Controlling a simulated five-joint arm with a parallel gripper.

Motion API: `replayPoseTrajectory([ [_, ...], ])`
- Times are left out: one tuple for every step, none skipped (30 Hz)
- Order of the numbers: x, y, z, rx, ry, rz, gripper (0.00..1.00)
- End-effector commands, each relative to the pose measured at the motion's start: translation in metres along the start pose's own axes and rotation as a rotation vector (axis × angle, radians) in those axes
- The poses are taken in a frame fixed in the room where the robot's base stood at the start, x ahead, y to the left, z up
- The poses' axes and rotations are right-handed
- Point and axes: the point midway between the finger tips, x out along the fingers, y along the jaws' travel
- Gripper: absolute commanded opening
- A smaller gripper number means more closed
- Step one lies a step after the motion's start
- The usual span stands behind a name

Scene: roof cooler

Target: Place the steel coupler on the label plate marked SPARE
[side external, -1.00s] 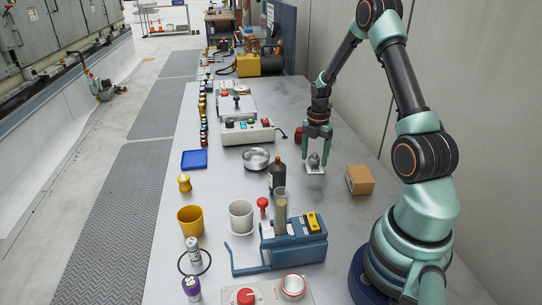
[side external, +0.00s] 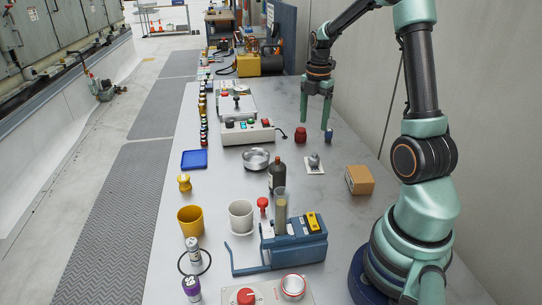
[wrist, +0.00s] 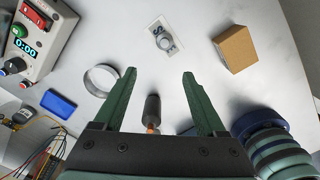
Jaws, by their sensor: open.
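The steel coupler (side external: 314,158), a small grey rounded piece, sits on a white label plate (side external: 315,171) on the table. In the wrist view the coupler (wrist: 164,41) covers the middle of the plate (wrist: 152,29). A dark letter like an S shows beside it; the rest of the marking is hidden. My gripper (side external: 315,122) is open and empty, raised beyond the plate towards the back of the table. The wrist view shows its two green fingers (wrist: 159,74) spread apart, with the coupler clear of them.
A cardboard box (side external: 360,180) stands right of the plate. A red knob-like part (side external: 300,135) and a blue one (side external: 328,137) are near my fingers. A control box (side external: 247,131) stands farther left.

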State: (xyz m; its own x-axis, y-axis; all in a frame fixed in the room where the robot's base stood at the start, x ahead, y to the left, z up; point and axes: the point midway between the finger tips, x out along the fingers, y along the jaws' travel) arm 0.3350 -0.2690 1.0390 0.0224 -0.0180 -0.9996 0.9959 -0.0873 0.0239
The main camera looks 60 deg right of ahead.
Motion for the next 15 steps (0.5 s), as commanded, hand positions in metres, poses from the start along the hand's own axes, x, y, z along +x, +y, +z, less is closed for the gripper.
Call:
replayPoseTrajectory([
  [-0.012, 0.004, -0.015, 0.049, -0.012, 0.022, 0.73],
  [-0.019, 0.006, -0.024, 0.09, -0.017, 0.036, 0.73],
  [-0.028, 0.007, -0.038, 0.152, -0.023, 0.055, 0.73],
  [-0.035, 0.008, -0.049, 0.202, -0.025, 0.072, 0.73],
  [-0.042, 0.008, -0.06, 0.254, -0.026, 0.09, 0.73],
  [-0.05, 0.008, -0.074, 0.324, -0.025, 0.113, 0.73],
  [-0.056, 0.007, -0.085, 0.376, -0.022, 0.131, 0.73],
  [-0.062, 0.006, -0.096, 0.429, -0.018, 0.149, 0.73],
  [-0.069, 0.004, -0.11, 0.498, -0.009, 0.173, 0.73],
  [-0.073, 0.002, -0.12, 0.551, 0.0, 0.19, 0.73],
  [-0.078, -0.001, -0.13, 0.603, 0.01, 0.207, 0.73],
  [-0.084, -0.005, -0.144, 0.672, 0.027, 0.228, 0.73],
  [-0.087, -0.008, -0.153, 0.725, 0.041, 0.244, 0.73],
  [-0.091, -0.012, -0.163, 0.776, 0.057, 0.26, 0.73],
  [-0.095, -0.017, -0.175, 0.846, 0.082, 0.279, 0.73],
])
